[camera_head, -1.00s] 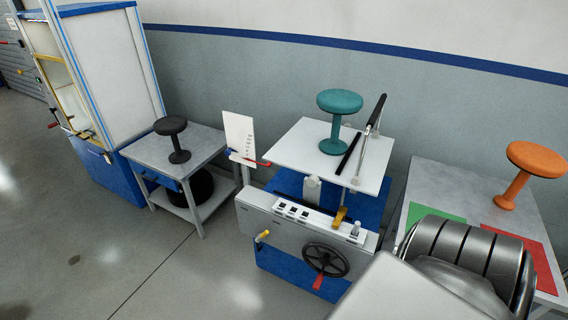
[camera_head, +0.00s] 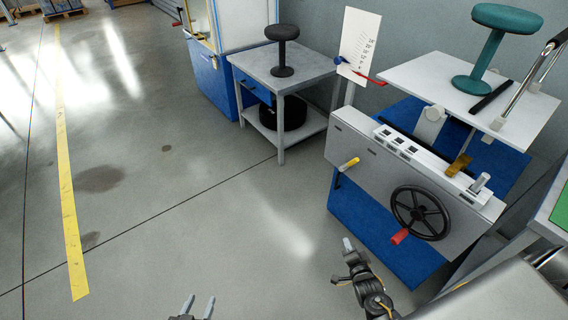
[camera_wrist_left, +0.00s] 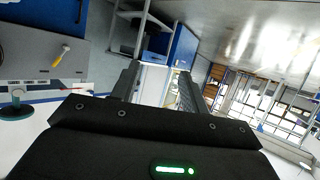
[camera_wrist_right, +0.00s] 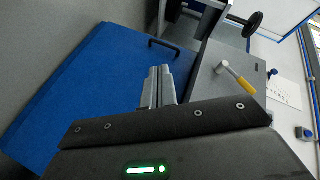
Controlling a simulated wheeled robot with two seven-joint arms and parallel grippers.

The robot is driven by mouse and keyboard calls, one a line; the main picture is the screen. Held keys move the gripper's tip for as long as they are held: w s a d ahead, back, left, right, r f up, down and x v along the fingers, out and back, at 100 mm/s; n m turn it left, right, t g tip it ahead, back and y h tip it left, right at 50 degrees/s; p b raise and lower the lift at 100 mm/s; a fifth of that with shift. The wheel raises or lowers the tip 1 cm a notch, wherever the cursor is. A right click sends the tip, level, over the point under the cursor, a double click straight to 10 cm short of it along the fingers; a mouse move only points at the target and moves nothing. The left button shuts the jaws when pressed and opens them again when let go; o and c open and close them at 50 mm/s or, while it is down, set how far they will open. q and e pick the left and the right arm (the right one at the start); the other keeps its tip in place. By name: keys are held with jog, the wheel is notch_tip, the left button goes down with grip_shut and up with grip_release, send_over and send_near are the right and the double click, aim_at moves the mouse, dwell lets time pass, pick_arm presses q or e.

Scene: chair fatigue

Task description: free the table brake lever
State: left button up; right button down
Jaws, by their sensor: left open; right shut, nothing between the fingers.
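No lever is labelled, so I cannot tell which is the table brake. A yellow-handled lever (camera_head: 349,164) sticks out from the left of the machine's grey front panel (camera_head: 365,180). It also shows in the left wrist view (camera_wrist_left: 62,55) and the right wrist view (camera_wrist_right: 238,82). A brass-yellow lever (camera_head: 459,165) stands behind the white switch strip, and a red-handled black handwheel (camera_head: 420,212) is on the front. My right gripper (camera_head: 348,244) is shut and empty, below and apart from the yellow-handled lever. My left gripper (camera_head: 198,306) is open and empty, over the floor at the bottom.
The white tabletop (camera_head: 470,84) carries a teal stool (camera_head: 486,52) and a bar frame. A chart board (camera_head: 358,42) with a red pointer stands left of it. A side table (camera_head: 290,65) holds a dark stool (camera_head: 282,45). The floor left of the machine is clear.

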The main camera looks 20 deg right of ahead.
aim_at(349, 164)
pick_arm(q)
jog(key=s+d+r+m+t+h+b, duration=0.1)
jog(key=r+t+h+b, duration=0.1)
jog(key=r+b, duration=0.3)
jog(key=s+d+r+m+t+h+b, duration=0.1)
jog(key=r+b, duration=0.5)
jog(key=r, duration=0.8)
jog(key=s+t+h, duration=0.1)
jog(key=t+h, duration=0.1)
jog(key=shift+s+d+t, duration=0.25)
jog(key=shift+d+t, duration=0.15)
pick_arm(e)
jog(key=w+d+r+m+t+h, duration=0.4)
jog(key=d+r+m+t, duration=0.3)
jog(key=r+m, duration=0.3)
jog(key=shift+w+d+r+m+h, duration=0.2)
jog(key=shift+d+r+m+h, duration=0.25)
jog(key=shift+r, duration=0.35)
jog(key=shift+a, duration=0.1)
